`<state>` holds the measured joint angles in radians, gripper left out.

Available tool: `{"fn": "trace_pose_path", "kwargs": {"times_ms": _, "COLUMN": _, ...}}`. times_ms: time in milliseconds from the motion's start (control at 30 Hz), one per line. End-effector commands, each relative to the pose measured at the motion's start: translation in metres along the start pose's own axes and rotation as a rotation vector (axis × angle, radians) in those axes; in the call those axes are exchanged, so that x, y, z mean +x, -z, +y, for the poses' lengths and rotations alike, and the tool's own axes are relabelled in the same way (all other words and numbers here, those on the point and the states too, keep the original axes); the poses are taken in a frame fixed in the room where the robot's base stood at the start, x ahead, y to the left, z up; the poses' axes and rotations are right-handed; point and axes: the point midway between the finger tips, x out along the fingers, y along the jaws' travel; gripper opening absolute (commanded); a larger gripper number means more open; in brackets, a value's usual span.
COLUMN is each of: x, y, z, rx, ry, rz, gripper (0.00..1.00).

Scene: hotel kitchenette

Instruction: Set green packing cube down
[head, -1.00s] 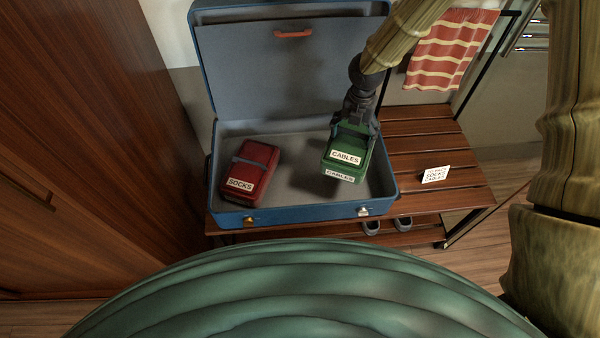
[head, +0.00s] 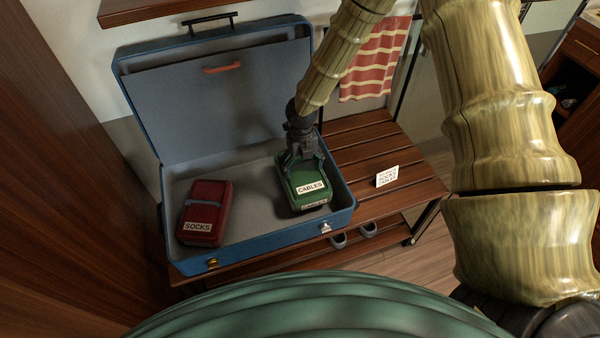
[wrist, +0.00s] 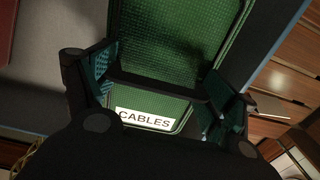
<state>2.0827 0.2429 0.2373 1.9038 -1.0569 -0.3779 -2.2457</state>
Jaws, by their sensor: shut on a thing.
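The green packing cube (head: 301,182), labelled CABLES, is inside the right part of the open blue suitcase (head: 262,233). My gripper (head: 302,160) is above the cube and shut on it; in the wrist view the two fingers stand on either side of the green mesh cube (wrist: 175,45). I cannot tell whether the cube's underside touches the suitcase floor. A red packing cube (head: 207,208), labelled SOCKS, lies in the left part of the suitcase, apart from the green one.
The suitcase rests on a slatted wooden rack (head: 365,150), its lid (head: 215,95) raised at the back. Grey shoes (head: 368,229) are on the lower shelf. Bare lining shows between the cubes.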

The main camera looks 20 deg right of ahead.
Motion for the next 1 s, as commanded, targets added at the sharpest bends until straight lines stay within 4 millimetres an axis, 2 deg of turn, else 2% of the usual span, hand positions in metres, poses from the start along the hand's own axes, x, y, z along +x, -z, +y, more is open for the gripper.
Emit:
{"fn": "trace_pose_path", "kwargs": {"times_ms": 367, "x": 0.035, "y": 0.000, "z": 0.000, "rx": 0.000, "ry": 0.000, "rz": 0.000, "gripper": 0.30}}
{"fn": "trace_pose_path", "kwargs": {"times_ms": 767, "x": 0.040, "y": 0.000, "z": 0.000, "rx": 0.001, "ry": 0.000, "rz": -0.001, "gripper": 0.30}}
{"fn": "trace_pose_path", "kwargs": {"times_ms": 800, "x": 0.040, "y": 0.000, "z": 0.000, "rx": 0.001, "ry": 0.000, "rz": -0.001, "gripper": 0.86}}
{"fn": "trace_pose_path", "kwargs": {"times_ms": 900, "x": 0.040, "y": 0.000, "z": 0.000, "rx": 0.001, "ry": 0.000, "rz": -0.001, "gripper": 1.00}}
{"fn": "trace_pose_path", "kwargs": {"times_ms": 1000, "x": 0.040, "y": 0.000, "z": 0.000, "rx": 0.001, "ry": 0.000, "rz": -0.001, "gripper": 1.00}}
